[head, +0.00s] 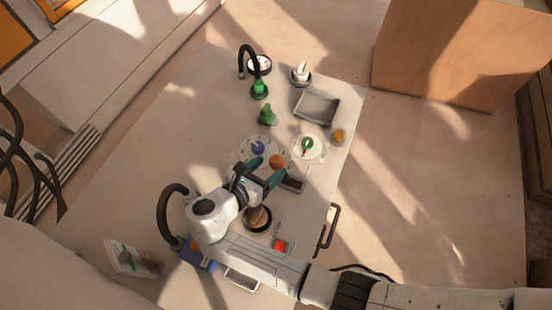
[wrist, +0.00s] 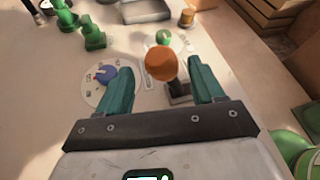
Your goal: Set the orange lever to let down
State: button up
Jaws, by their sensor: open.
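The orange lever (head: 277,162) has a round orange knob on a dark stem. In the wrist view the orange knob (wrist: 163,64) lies between the two fingertips in the picture, with its stem running down to a dark grey base (wrist: 180,97). My gripper (head: 267,171) is open, with teal fingers, and nothing is in it. In the wrist view my gripper (wrist: 160,74) has one finger on each side of the knob, with clear gaps. I cannot tell exactly how far the fingertips are from the knob in depth.
A round dial plate with a blue knob (wrist: 104,74) stands left of the lever. A white disc with a green knob (head: 308,146), a yellow-brown cup (head: 339,136) and a grey tray (head: 316,107) lie beyond. A red button (head: 280,245) and a brown round thing (head: 257,218) are near my arm.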

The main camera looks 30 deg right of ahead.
aim_at(272, 166)
jog(key=shift+x, duration=2.3)
grip_shut()
